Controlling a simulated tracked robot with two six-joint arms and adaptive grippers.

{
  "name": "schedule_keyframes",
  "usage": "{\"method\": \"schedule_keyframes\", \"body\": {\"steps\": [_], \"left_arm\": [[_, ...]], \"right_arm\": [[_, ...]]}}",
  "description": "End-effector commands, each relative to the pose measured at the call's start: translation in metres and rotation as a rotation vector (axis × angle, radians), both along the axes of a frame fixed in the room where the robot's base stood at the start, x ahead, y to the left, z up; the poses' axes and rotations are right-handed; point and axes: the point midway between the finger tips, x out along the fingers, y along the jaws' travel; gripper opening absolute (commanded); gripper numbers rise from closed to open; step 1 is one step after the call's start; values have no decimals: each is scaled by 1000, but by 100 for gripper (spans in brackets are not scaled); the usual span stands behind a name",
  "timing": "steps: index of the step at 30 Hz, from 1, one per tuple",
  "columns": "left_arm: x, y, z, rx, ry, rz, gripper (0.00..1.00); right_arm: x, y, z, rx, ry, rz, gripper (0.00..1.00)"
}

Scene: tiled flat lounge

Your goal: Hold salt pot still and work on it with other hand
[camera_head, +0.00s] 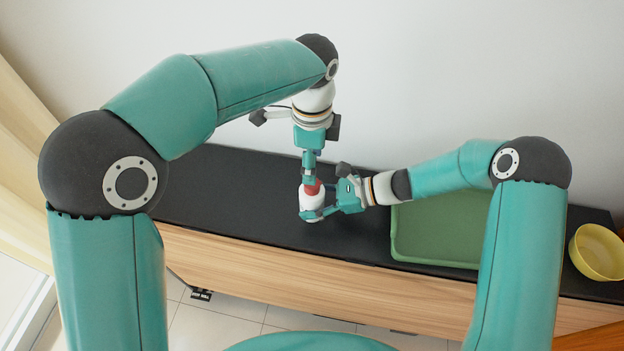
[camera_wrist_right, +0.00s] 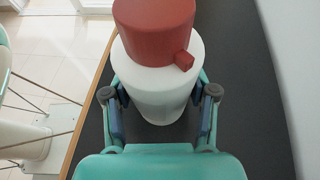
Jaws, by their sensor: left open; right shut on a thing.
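The salt pot (camera_head: 309,201) has a white round body and a red lid (camera_head: 313,187). It stands upright on the black top, left of the green tray. My right gripper (camera_head: 322,208) comes in from the right and is shut on the white body. In the right wrist view the white body (camera_wrist_right: 163,88) sits between its two fingers (camera_wrist_right: 160,98), with the red lid (camera_wrist_right: 155,30) and its small side knob above. My left gripper (camera_head: 311,172) points down from above at the red lid, open, its fingertips at the lid. Whether they touch it I cannot tell.
The black-topped wooden cabinet (camera_head: 240,205) runs along a pale wall; its front edge is close to the pot. A green tray (camera_head: 437,232) lies right of the pot, partly beneath my right arm. A yellow bowl (camera_head: 598,252) stands at the far right. The left part is clear.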

Motion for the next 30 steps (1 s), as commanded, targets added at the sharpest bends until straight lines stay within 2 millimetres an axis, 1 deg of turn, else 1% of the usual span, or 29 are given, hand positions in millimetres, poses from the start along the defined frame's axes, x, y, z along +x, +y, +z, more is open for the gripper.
{"method": "schedule_keyframes", "body": {"steps": [1,3,6,10,15,23,24,25,30], "left_arm": [[-1,1,-11,3,5,1,62],[-1,1,-25,2,4,1,62],[-1,1,-42,3,4,1,62],[0,1,-59,1,2,1,62],[0,0,-70,0,1,2,62],[0,0,-71,0,-1,2,62],[0,0,-71,0,-1,2,60],[0,0,-71,0,-1,2,55],[0,0,-71,0,-1,2,27]], "right_arm": [[0,0,0,0,0,0,18],[0,0,0,0,0,0,18],[0,0,0,0,0,0,18],[0,0,0,0,0,0,18],[0,0,0,0,0,0,18],[0,0,0,0,0,0,18],[0,0,0,0,0,0,18],[0,0,0,0,0,0,18],[0,0,0,0,0,0,18]]}}
